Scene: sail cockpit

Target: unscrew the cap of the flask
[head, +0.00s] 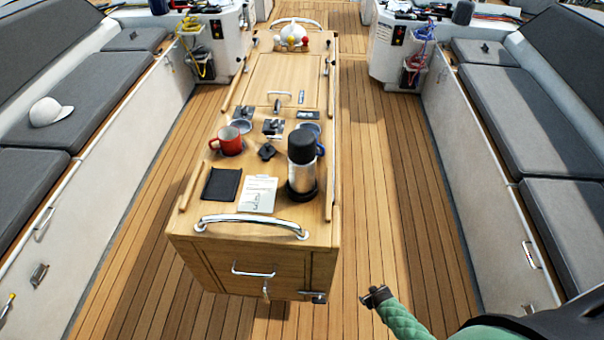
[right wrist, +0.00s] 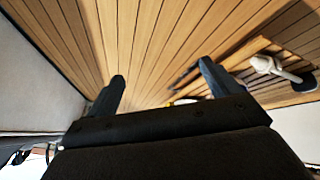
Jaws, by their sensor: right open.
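The flask (head: 302,180) stands upright on the wooden cockpit table, near its front right corner. It has a silver body, a dark base and a black cap (head: 302,147) on top. My right gripper (head: 374,292) is low at the right of the table's front end, over the deck and well apart from the flask. In the right wrist view its two fingers (right wrist: 160,85) are spread with nothing between them. My left gripper is not in view.
The table (head: 212,180) also holds a red mug (head: 230,141), a blue mug (head: 318,145) partly behind the flask, a clipboard (head: 258,195) and a black pad (head: 222,184). A chrome rail (head: 250,222) crosses its front edge. Grey-cushioned benches (head: 500,120) line both sides, with clear deck between.

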